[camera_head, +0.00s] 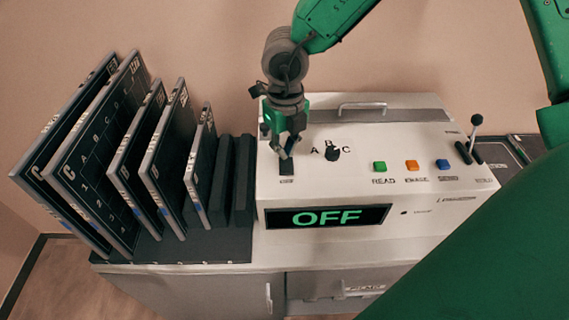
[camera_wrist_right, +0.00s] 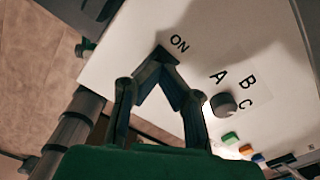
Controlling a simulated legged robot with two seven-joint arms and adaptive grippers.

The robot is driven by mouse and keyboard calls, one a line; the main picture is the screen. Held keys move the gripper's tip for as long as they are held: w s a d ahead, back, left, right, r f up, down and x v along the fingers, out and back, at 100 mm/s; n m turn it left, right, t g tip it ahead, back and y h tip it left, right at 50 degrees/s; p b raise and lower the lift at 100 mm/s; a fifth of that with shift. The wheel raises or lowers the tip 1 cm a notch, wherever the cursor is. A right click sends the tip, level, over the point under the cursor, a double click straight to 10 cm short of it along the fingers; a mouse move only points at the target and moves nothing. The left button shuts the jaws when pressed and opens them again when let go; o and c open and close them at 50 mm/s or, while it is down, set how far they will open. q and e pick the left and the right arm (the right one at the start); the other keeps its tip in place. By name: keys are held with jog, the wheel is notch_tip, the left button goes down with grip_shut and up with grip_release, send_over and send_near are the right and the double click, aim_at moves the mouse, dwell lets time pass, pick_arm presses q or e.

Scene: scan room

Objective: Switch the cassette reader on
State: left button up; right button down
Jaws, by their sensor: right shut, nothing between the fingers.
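The cassette reader (camera_head: 350,180) is a white console with a sloped top, and its display (camera_head: 327,217) reads OFF in green. A dark power switch (camera_head: 286,170) sits at the left of the top. It also shows in the right wrist view (camera_wrist_right: 160,57), beside the label ON. My right gripper (camera_head: 286,156) is shut and empty, pointing down with its fingertips at the switch. In the wrist view, the right gripper's fingertips (camera_wrist_right: 157,78) meet in front of the switch and partly hide it. I cannot tell whether they touch. My left gripper is not in view.
An A/B/C knob (camera_head: 332,153) is right of the switch, then green (camera_head: 379,167), orange (camera_head: 412,165) and blue (camera_head: 442,165) buttons. A lever (camera_head: 475,122) stands at the right end. Several cassettes (camera_head: 97,150) stand in a dark rack (camera_head: 190,247) at left.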

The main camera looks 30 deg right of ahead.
jog(key=shift+d+f, duration=0.1)
jog(key=shift+f, duration=0.5)
dwell(0.3)
notch_tip(320, 180, up, 7)
jog(key=p, duration=0.7)
dwell(0.6)
